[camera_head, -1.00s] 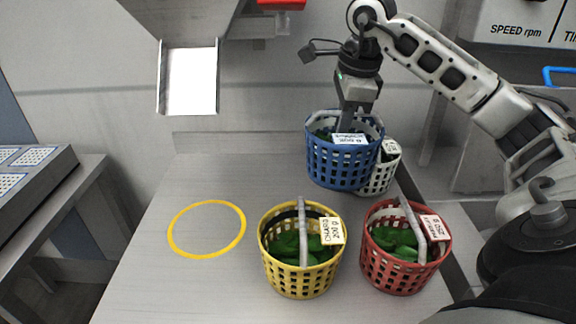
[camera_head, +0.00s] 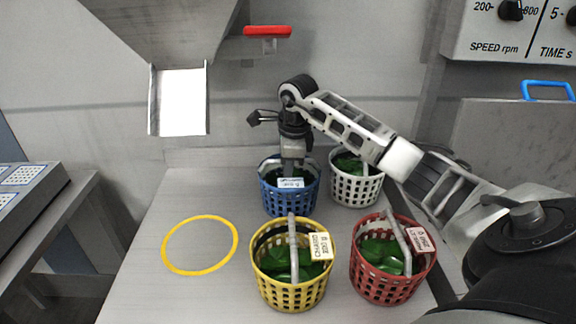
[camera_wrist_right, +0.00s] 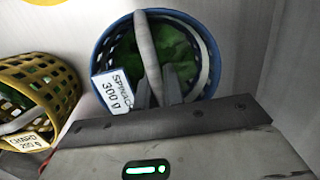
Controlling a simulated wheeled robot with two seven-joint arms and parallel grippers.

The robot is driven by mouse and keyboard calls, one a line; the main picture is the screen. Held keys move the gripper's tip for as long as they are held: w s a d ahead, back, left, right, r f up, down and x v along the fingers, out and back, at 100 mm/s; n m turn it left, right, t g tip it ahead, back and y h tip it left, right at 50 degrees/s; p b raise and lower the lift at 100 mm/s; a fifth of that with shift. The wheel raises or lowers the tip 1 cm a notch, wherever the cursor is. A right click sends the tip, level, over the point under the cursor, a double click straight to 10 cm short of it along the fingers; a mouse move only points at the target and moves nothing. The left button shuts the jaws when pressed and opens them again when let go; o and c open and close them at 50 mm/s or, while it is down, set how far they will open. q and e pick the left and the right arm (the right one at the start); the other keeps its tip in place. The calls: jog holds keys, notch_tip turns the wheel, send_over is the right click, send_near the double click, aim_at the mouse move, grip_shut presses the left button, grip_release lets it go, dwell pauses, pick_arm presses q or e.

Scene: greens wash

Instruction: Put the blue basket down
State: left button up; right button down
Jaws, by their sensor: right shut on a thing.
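The blue basket (camera_head: 291,199) holds dark greens and has a label; it is behind the yellow basket and left of the white basket in the head view. It looks to be at table level, but I cannot tell whether its base touches the table. My right gripper (camera_head: 293,168) is above it, shut on its handle. In the right wrist view the blue basket (camera_wrist_right: 196,92) shows its "SPINACH 300 g" label, with the fingers (camera_wrist_right: 158,92) at the pale handle. My left gripper is not in view.
The yellow basket (camera_head: 291,293) stands in front, the red basket (camera_head: 384,287) front right, and the white basket (camera_head: 355,189) back right. A yellow ring (camera_head: 165,262) marks bare table at left. A chute (camera_head: 181,100) hangs at back left.

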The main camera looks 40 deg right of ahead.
jog(key=c, duration=1.9)
grip_release()
jog(key=shift+f, duration=0.2)
jog(key=o, duration=0.4)
jog(key=shift+r, duration=0.1)
notch_tip(320, 180, up, 12)
jog(key=s, duration=0.2)
